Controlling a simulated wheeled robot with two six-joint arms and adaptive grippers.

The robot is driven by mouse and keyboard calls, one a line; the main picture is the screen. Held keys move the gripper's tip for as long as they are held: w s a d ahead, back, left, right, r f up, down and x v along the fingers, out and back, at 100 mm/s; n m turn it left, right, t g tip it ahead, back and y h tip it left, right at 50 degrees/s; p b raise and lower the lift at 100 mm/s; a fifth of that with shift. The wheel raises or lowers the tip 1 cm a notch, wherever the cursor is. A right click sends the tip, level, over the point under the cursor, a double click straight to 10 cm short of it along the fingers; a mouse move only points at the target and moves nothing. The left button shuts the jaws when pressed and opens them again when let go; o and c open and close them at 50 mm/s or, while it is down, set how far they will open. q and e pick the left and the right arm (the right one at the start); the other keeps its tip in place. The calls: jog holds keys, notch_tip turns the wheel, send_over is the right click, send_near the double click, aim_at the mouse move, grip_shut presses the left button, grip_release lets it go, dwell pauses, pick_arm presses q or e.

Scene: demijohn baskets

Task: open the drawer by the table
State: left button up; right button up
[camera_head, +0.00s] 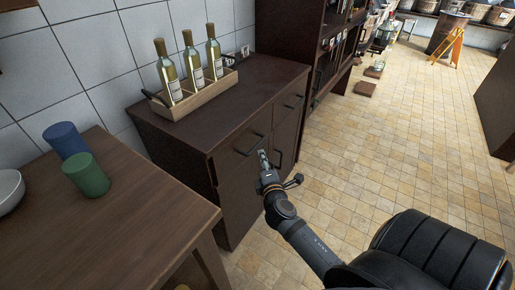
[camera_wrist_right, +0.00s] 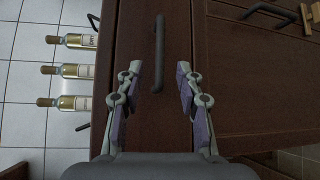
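A dark brown cabinet (camera_head: 222,100) stands against the tiled wall beside the wooden table (camera_head: 120,215). Its near upper drawer front (camera_head: 232,150) looks flush with the cabinet and has a dark bar handle (camera_head: 248,146). My right gripper (camera_head: 263,158) is in front of this drawer. In the right wrist view the drawer handle (camera_wrist_right: 158,52) lies ahead, between the two spread fingers (camera_wrist_right: 159,75), with a gap on both sides. The gripper is open and holds nothing; whether the handle is within fingertip depth is unclear. My left gripper is not in view.
A wooden carrier (camera_head: 205,92) with three bottles stands on the cabinet. A blue cup (camera_head: 65,140), a green cup (camera_head: 87,175) and a white dish (camera_head: 9,190) are on the table. A dark shelf unit (camera_head: 320,40) stands beyond. The tiled floor (camera_head: 390,150) is clear at right.

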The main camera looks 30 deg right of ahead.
aim_at(257, 145)
jog(key=x, duration=1)
jog(key=shift+w, duration=0.1)
jog(key=shift+c, duration=0.5)
grip_shut()
